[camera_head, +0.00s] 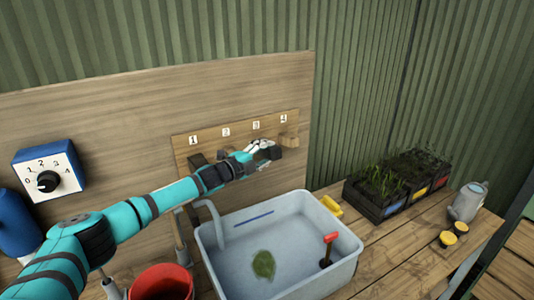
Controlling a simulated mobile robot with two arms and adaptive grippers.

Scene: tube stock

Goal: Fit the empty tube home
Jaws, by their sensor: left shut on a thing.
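My left arm reaches in from the left, and its gripper (272,150) is at the wooden board (183,142) on the wall, below the labels 3 and 4. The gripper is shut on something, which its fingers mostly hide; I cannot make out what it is. Wooden holders (289,139) show under label 4, and darker ones (198,161) under labels 1 and 2. The place under label 3 is hidden by my gripper. I cannot pick out an empty tube for certain. My right gripper is not in view.
A pale basin (352,244) below the gripper holds water, a blue stick (252,218), a green leaf (263,265) and a red-handled thing (329,240). A dial box (48,168) is on the left. Planters (377,211) and a watering can (466,203) stand right. A red bucket (163,283) is in front.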

